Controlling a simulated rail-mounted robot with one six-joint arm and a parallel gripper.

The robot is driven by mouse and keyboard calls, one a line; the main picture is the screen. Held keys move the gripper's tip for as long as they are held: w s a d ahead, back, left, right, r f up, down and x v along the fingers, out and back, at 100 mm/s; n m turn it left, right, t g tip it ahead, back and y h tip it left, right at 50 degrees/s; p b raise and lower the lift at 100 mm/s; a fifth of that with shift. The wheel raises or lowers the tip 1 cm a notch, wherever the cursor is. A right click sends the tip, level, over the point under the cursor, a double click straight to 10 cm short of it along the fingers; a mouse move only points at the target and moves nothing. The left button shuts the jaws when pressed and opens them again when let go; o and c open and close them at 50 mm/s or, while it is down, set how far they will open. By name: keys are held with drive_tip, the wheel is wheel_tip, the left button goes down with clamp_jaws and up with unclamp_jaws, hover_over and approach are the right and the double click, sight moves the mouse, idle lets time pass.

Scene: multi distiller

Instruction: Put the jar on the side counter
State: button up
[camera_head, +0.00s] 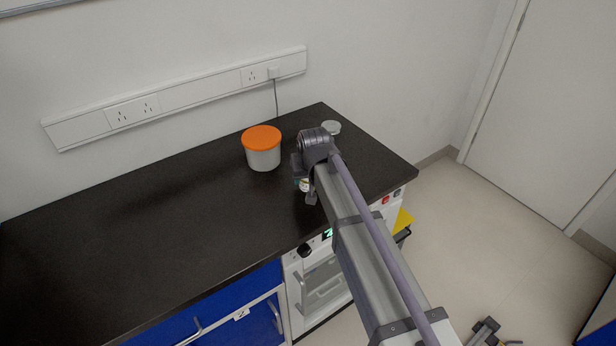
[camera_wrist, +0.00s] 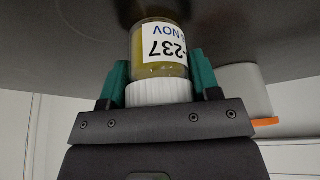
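The jar (camera_wrist: 160,62) shows upside down in the wrist view. It has a white ribbed lid, yellowish contents and a white label with "-237" and "NOV". The green fingers of my gripper (camera_wrist: 159,80) are on both sides of the jar near its lid and appear to touch it. In the head view, my gripper (camera_head: 306,184) is low over the right part of the black counter (camera_head: 150,235). A small part of the jar (camera_head: 304,185) shows there, mostly hidden by my gripper. I cannot tell whether its base touches the counter.
A white tub with an orange lid (camera_head: 262,150) stands to the left behind my gripper, and also shows in the wrist view (camera_wrist: 248,92). A small clear lidded container (camera_head: 331,127) stands behind my wrist. The counter's left part is clear. A wall socket strip (camera_head: 185,95) runs behind.

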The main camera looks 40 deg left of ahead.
drive_tip(key=o, duration=0.4)
drive_tip(key=shift+o, duration=0.2)
drive_tip(key=shift+r, duration=0.1)
drive_tip(key=shift+r+p, duration=0.35)
drive_tip(key=shift+p, duration=0.1)
drive_tip(key=p+v, duration=1)
drive_tip(key=v, duration=0.1)
drive_tip(key=shift+d+r+p, duration=0.15)
drive_tip(key=shift+r+p, duration=0.05)
drive_tip(key=shift+p, duration=0.1)
drive_tip(key=shift+s, duration=0.1)
